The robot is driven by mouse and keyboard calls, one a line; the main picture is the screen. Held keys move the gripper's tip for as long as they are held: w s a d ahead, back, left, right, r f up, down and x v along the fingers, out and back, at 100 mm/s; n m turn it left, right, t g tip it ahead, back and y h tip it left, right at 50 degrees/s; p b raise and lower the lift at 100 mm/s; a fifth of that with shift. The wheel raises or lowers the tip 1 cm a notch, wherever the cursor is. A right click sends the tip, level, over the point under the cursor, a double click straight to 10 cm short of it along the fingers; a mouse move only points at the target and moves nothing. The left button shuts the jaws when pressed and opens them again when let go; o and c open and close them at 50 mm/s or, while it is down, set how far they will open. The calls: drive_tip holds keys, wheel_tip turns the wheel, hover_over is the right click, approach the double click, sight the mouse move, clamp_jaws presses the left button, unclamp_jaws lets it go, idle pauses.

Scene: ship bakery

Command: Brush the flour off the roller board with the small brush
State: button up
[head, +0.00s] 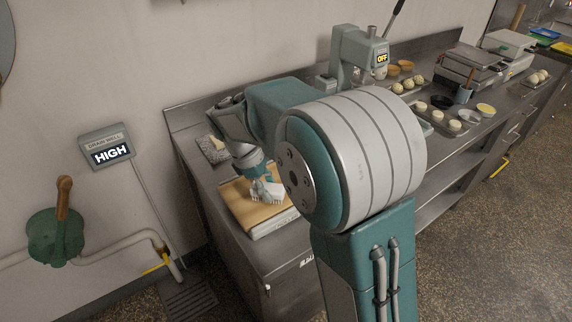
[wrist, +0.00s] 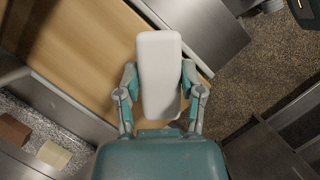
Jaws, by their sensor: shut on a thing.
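The roller board (head: 240,208) is a tan wooden board with a pale front edge, on the left end of the steel counter. It also fills the upper left of the wrist view (wrist: 75,40). My gripper (head: 262,186) is low over the board, its teal fingers (wrist: 158,85) closed on both sides of a pale, rounded block. This block, which I take for the small brush (wrist: 158,58), hides part of the board. In the head view its whitish lower part is close to the wood; I cannot tell whether it touches. I cannot make out flour.
A speckled tray (wrist: 42,103) with a brown block (wrist: 14,130) and a cream block (wrist: 54,154) lies beside the board. A machine marked OFF (head: 362,55), trays of dough and a scale (head: 468,65) stand farther along the counter. A wall panel (head: 107,148) reads HIGH.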

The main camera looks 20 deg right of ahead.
drive_tip(key=r, duration=0.3)
drive_tip(key=shift+d+r, duration=0.1)
drive_tip(key=shift+d, duration=0.3)
drive_tip(key=shift+a+r, duration=0.1)
drive_tip(key=shift+r, duration=0.4)
drive_tip(key=shift+a, duration=0.15)
drive_tip(key=shift+s, duration=0.1)
